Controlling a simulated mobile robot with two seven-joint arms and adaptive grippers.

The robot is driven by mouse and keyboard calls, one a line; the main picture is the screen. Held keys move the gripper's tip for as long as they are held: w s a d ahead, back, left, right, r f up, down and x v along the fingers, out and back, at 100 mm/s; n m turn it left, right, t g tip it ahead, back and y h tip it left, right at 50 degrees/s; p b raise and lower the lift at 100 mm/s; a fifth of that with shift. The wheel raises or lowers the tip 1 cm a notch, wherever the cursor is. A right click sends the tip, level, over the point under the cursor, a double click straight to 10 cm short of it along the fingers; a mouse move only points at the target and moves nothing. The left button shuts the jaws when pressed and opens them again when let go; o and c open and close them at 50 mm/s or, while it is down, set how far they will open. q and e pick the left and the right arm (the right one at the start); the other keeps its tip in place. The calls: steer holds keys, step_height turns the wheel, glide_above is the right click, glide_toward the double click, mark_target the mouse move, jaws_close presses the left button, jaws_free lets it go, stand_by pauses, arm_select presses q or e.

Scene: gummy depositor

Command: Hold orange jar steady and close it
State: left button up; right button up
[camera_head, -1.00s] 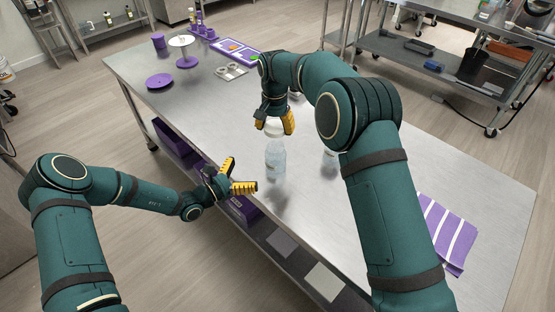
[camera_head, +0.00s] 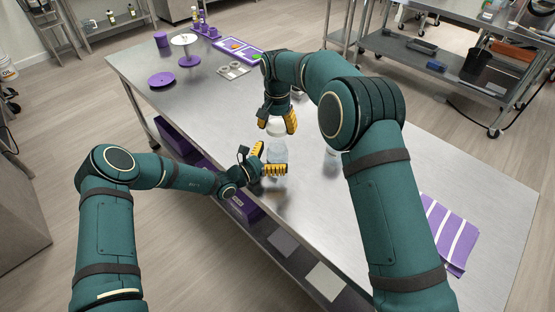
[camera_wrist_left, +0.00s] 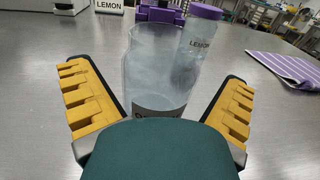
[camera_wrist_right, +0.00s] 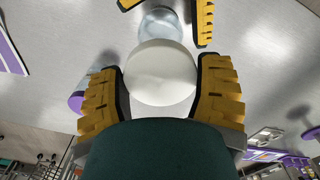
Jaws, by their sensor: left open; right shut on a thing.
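The orange jar (camera_head: 277,153) is a clear, upright jar on the steel table. In the left wrist view the jar (camera_wrist_left: 155,75) stands between the spread fingers of my left gripper (camera_wrist_left: 160,110), and its label is mostly hidden behind my gripper body. My left gripper (camera_head: 266,160) is open, low at the jar's side. My right gripper (camera_head: 277,120) is above the jar, shut on a round white lid (camera_head: 275,129). In the right wrist view the white lid (camera_wrist_right: 160,73) sits between both fingers, with part of the clear jar (camera_wrist_right: 160,22) beyond it.
A lemon jar (camera_wrist_left: 199,42) with a purple lid stands close behind the orange jar. A purple striped cloth (camera_head: 441,233) lies at the table's right. Purple stands and a tray (camera_head: 240,50) are at the far end. The table between is mostly clear.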

mark_target(277, 144)
arm_select(q)
steer(key=shift+w+d, duration=0.35)
steer(key=shift+d, duration=0.15)
steer(key=c, duration=1.2)
arm_select(e)
steer(key=shift+f, duration=2.45)
steer(key=shift+f, duration=0.1)
steer(key=shift+f, duration=0.75)
arm_select(q)
steer(key=shift+c, duration=0.2)
arm_select(e)
steer(key=shift+f, duration=0.55)
